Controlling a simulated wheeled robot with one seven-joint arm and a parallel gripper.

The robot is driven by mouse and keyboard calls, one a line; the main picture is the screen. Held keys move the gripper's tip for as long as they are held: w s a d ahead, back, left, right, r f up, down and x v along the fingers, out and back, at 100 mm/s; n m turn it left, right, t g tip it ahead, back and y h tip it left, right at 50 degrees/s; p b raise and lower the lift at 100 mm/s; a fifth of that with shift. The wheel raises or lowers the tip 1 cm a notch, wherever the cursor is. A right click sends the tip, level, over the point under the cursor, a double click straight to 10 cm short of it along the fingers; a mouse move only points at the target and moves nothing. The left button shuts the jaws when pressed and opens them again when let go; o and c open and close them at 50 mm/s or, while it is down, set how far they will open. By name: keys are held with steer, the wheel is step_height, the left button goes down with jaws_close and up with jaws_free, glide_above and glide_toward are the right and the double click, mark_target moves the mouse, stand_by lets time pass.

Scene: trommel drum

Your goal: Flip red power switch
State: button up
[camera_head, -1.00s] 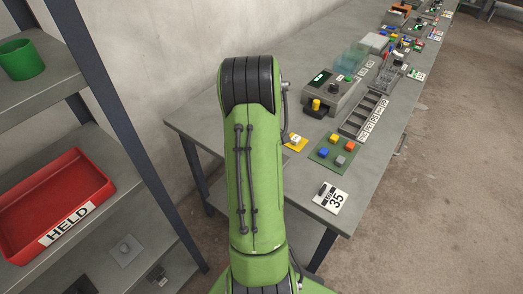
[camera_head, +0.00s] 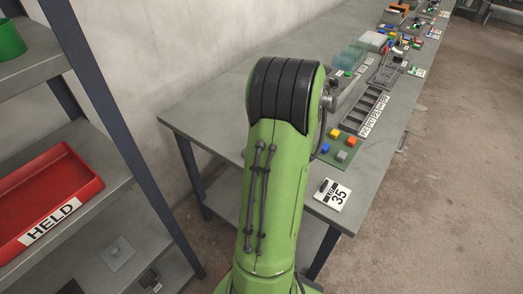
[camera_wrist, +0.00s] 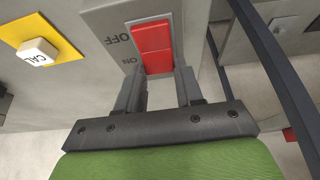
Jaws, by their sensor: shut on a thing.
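The red power switch (camera_wrist: 152,42) is a two-part red rocker on a grey panel in the wrist view. Upside-down OFF and ON labels stand to its left. My gripper (camera_wrist: 160,75) is at the lower end of the rocker, one finger on either side. It is shut on the rocker's sides. In the head view my green arm reaches over the table and hides both the switch and the gripper.
A yellow plate with a white CAL block (camera_wrist: 38,54) lies left of the switch panel. A grey table (camera_head: 270,75) holds a green board with coloured blocks (camera_head: 338,150) and a LOT 35 card (camera_head: 333,194). A shelf with a red HELD tray (camera_head: 60,190) stands at left.

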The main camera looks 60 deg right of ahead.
steer(key=o, duration=1)
steer(key=shift+o, duration=0.2)
steer(key=p+v, duration=0.5)
steer(key=v, duration=1)
steer(key=shift+r+p, duration=0.35)
steer(key=shift+p, duration=0.05)
steer(key=shift+s, duration=0.1)
